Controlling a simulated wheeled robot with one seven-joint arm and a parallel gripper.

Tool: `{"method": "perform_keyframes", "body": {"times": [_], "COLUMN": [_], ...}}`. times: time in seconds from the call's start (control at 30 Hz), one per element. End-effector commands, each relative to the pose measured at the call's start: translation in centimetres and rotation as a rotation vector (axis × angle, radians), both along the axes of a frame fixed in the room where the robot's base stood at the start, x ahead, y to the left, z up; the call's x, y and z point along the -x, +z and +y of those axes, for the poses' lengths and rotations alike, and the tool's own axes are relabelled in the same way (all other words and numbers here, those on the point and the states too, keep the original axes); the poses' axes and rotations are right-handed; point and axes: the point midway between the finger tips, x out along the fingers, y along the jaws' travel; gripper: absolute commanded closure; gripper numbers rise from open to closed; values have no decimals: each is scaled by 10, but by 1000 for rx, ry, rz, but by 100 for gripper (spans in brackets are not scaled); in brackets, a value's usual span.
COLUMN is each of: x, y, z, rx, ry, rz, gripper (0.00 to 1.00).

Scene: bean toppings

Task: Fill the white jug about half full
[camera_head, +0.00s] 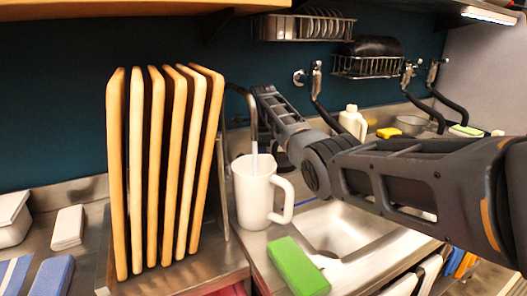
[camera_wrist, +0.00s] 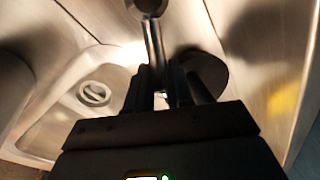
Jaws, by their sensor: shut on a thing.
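The white jug (camera_head: 256,198) stands upright at the left side of the sink, its handle to the right. The curved metal tap spout (camera_head: 251,118) ends above its mouth. A pale streak like water (camera_head: 254,160) runs from the spout into the jug. The level inside cannot be seen. In the wrist view my gripper (camera_wrist: 164,97) is shut on a slim metal rod (camera_wrist: 154,42), which looks like the tap lever. My arm reaches in from the right in the head view, behind the jug; the fingertips are not clear there.
Several wooden boards (camera_head: 165,170) stand upright left of the jug. A green sponge (camera_head: 298,267) lies in front of it. The sink basin (camera_head: 345,230) is to the right, and its drain (camera_wrist: 94,93) shows in the wrist view. A white bottle (camera_head: 352,122) stands behind my arm.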

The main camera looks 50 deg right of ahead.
Motion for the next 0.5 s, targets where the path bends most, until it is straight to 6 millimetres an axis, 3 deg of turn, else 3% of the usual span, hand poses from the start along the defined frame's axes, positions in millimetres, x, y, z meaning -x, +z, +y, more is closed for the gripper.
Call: {"method": "perform_keyframes", "body": {"times": [0.5], "x": [0], "y": [0], "z": [0], "rx": [-1], "ry": [-33], "rz": [0], "gripper": [100]}}
